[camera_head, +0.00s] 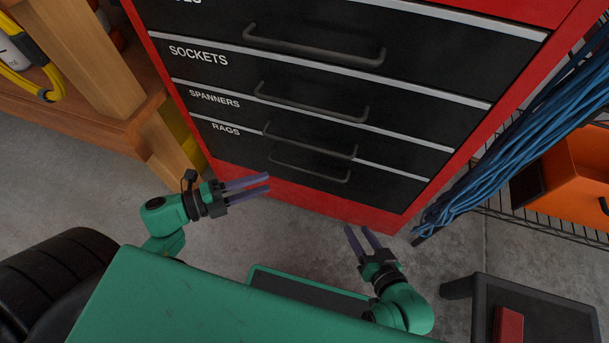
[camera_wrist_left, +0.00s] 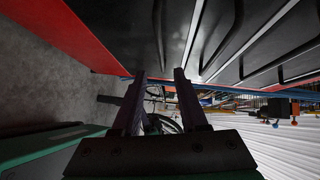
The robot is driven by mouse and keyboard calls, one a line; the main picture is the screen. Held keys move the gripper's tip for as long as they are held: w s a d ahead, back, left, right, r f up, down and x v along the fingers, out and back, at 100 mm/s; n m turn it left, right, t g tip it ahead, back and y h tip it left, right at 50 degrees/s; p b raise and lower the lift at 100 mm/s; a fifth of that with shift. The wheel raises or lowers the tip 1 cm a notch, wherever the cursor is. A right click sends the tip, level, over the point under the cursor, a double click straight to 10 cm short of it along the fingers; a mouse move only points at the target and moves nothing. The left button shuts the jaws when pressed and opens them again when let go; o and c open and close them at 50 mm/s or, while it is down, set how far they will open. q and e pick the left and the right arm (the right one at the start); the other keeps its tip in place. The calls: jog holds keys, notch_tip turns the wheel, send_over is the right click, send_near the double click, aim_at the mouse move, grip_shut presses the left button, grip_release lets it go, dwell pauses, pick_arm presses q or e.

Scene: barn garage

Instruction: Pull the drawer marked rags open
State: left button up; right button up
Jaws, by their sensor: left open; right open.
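The rags drawer (camera_head: 245,147) is the lowest black drawer of a red cabinet, with a white RAGS label at its left. Its grey bar handle (camera_head: 308,168) runs across its middle. The drawer looks flush with the cabinet. My left gripper (camera_head: 268,182) is open and empty, just left of and slightly below that handle, fingers pointing right; no contact shows. My right gripper (camera_head: 357,228) is open and empty, below and right of the handle, in front of the cabinet's red base. The left wrist view shows the black drawer fronts (camera_wrist_left: 235,30) past the open fingers.
The spanners drawer (camera_head: 240,113) and sockets drawer (camera_head: 225,72) sit above, with similar handles. A wooden bench (camera_head: 90,110) stands left. Blue cable (camera_head: 500,160) and an orange bin (camera_head: 580,180) are right. A dark stool (camera_head: 540,310) with a red box stands lower right.

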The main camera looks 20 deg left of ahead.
aim_at(306, 171)
pick_arm(q)
jog(key=b+x, duration=0.2)
jog(key=x, duration=1)
jog(key=shift+s+d+b, duration=0.1)
jog(key=shift+s+b, duration=0.05)
jog(key=shift+b, duration=0.15)
jog(key=shift+d, duration=0.2)
grip_shut()
pick_arm(e)
notch_tip(306, 171, down, 3)
jog(key=shift+s+f+t, duration=0.1)
jog(key=shift+t, duration=0.2)
jog(key=shift+d, duration=0.1)
